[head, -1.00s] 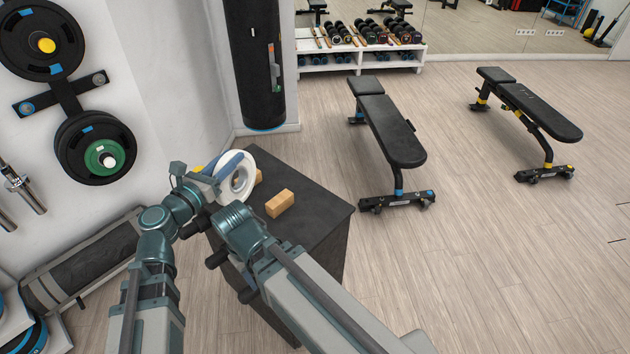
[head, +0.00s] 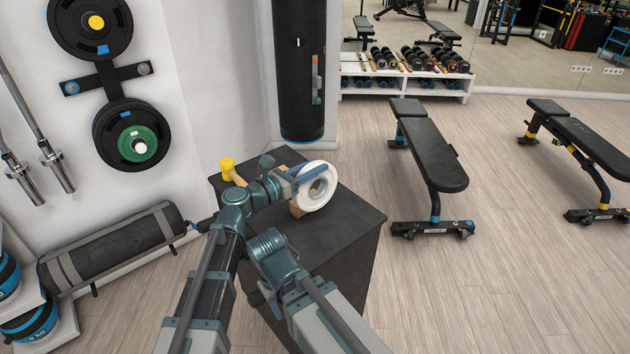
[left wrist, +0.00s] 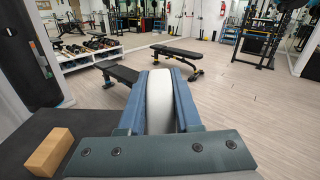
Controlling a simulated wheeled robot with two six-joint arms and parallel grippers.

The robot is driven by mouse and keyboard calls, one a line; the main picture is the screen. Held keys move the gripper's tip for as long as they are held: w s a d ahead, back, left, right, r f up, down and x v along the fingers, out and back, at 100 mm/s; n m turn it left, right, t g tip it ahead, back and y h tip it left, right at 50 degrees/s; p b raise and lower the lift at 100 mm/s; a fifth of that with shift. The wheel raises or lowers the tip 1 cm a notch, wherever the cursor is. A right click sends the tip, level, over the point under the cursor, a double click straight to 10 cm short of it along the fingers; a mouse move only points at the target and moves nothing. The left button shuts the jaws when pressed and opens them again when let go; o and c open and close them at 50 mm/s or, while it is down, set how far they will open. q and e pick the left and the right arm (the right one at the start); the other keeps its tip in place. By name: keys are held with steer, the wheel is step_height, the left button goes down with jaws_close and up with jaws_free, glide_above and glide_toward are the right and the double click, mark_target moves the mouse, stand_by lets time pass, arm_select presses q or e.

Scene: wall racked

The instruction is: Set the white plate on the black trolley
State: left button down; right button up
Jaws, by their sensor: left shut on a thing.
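The white plate (head: 327,192) is a thick ring held on edge, roughly upright, in the head view. My left gripper (head: 306,181) is shut on it, with blue fingers on both sides of its rim. In the left wrist view the plate (left wrist: 160,103) shows edge-on between the fingers (left wrist: 160,85). The plate is in front of or above the top of a black box-like stand (head: 345,215); the gap to that top cannot be judged. No wheels show on this stand, and I cannot tell whether it is the black trolley. My right gripper is not in view.
A punching bag (head: 300,75) hangs behind. Benches (head: 430,150) stand to the right, with open floor (head: 500,280) in front.

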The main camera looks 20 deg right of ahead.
mark_target(315, 194)
arm_select(q)
steer(key=shift+d+f, duration=0.1)
steer(key=shift+d, duration=0.05)
steer(key=shift+f, duration=0.15)
step_height(315, 194, down, 8)
steer(key=b, duration=0.8)
steer(key=shift+f+b, duration=0.25)
steer(key=shift+b, duration=0.15)
steer(key=shift+f+b, duration=0.55)
steer(key=c, duration=0.5)
jaws_free()
steer(key=v, duration=1.4)
steer(key=shift+w, duration=0.1)
